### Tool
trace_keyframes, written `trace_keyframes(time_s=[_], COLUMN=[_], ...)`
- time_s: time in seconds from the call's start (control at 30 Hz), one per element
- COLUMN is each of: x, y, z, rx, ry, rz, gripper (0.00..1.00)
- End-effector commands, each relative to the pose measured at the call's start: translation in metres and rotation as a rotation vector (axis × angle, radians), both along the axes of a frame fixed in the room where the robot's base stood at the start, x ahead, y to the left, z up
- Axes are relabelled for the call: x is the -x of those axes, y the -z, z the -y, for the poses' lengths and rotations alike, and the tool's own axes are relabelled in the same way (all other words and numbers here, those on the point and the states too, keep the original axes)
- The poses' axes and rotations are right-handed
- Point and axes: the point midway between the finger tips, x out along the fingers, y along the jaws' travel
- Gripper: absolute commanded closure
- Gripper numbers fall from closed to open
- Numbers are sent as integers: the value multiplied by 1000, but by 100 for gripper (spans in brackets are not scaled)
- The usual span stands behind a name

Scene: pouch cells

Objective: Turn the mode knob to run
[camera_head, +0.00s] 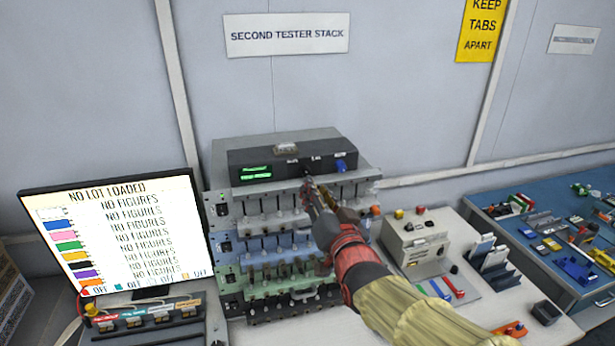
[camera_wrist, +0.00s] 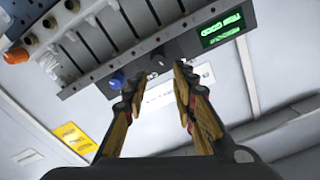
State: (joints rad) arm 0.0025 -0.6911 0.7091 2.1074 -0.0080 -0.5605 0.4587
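A dark control box (camera_head: 285,162) sits on top of the tester stack and carries a small green display (camera_head: 256,172). Its front has a dark knob (camera_wrist: 159,62) and a blue knob (camera_head: 341,165), which also shows in the wrist view (camera_wrist: 117,80). Small white labels are by the knobs, too small to read, so I cannot tell which one is the mode knob or where it points. My gripper (camera_head: 308,184) is at the box's front. In the wrist view my gripper (camera_wrist: 157,76) is open, its fingertips either side of the dark knob, with no clear contact.
The stack's tiers of slots (camera_head: 277,245) lie below the box. A monitor (camera_head: 115,235) stands at left. A beige unit (camera_head: 415,240) with red and yellow buttons stands at right, beside a blue-topped bench (camera_head: 510,218). The wall is close behind.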

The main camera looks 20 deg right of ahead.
Motion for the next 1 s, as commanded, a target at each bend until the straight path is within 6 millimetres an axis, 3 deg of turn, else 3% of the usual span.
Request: trace_keyframes(time_s=[0.5, 1.0], x=[-64, -75], y=[2, 2], z=[0, 0], rx=[-4, -4], ry=[1, 1], rz=[-6, -6], gripper=[73, 75])
